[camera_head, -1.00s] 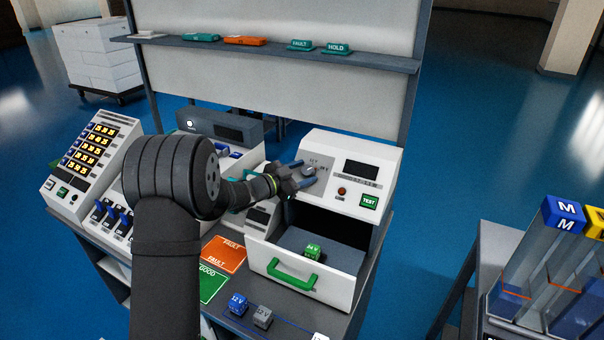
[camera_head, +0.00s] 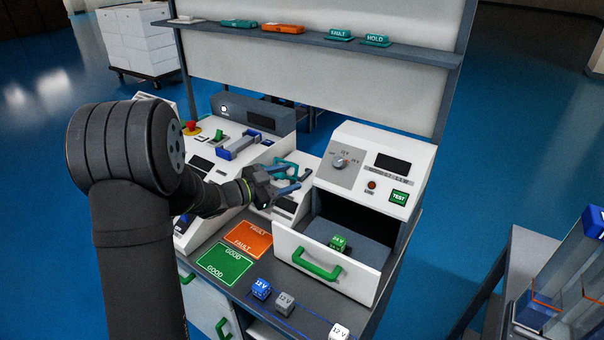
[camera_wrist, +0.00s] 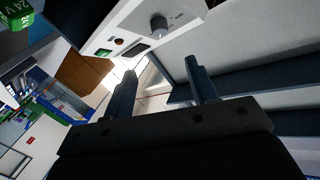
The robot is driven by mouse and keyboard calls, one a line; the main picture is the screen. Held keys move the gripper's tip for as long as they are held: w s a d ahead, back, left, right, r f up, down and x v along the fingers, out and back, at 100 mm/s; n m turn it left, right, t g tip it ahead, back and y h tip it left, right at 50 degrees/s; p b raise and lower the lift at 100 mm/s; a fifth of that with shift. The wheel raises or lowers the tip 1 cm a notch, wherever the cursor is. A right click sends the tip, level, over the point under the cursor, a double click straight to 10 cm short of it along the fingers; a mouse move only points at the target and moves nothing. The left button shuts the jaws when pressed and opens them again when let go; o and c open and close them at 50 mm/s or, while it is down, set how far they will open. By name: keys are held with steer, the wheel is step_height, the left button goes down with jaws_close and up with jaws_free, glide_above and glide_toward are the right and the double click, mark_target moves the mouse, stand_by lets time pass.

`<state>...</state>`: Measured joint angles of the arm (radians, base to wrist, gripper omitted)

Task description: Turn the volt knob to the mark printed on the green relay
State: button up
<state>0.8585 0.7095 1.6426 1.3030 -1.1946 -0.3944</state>
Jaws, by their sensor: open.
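The volt knob (camera_head: 339,164) is a grey dial on the white tester's sloped face, with printed marks around it, 12 V and 24 V among them. Its exact pointing is too small to tell. It also shows at the top of the wrist view (camera_wrist: 159,25). The green relay (camera_head: 338,243) sits in the open drawer below the tester; in the wrist view the relay (camera_wrist: 20,14) reads 24 V. My gripper (camera_head: 293,179) is open and empty, left of the knob and apart from it. Its two fingers (camera_wrist: 160,70) show nothing between them.
The open drawer (camera_head: 325,268) with a green handle juts out under the tester. A green TEST button (camera_head: 399,197) and dark display (camera_head: 392,162) are right of the knob. Blue, grey and white relays (camera_head: 285,303) stand along the bench front. A shelf (camera_head: 310,40) runs behind.

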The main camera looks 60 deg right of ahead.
steer(key=shift+w+a, duration=0.25)
steer(key=shift+a, duration=0.35)
steer(key=n+t+h, duration=0.2)
steer(key=n+t, duration=0.4)
steer(key=n, duration=0.2)
glide_toward(337, 162)
steer(key=d, duration=0.1)
steer(key=shift+n, duration=0.3)
steer(key=d, duration=0.8)
steer(key=shift+s+f, duration=0.1)
steer(key=shift+s, duration=0.05)
steer(key=c, duration=1)
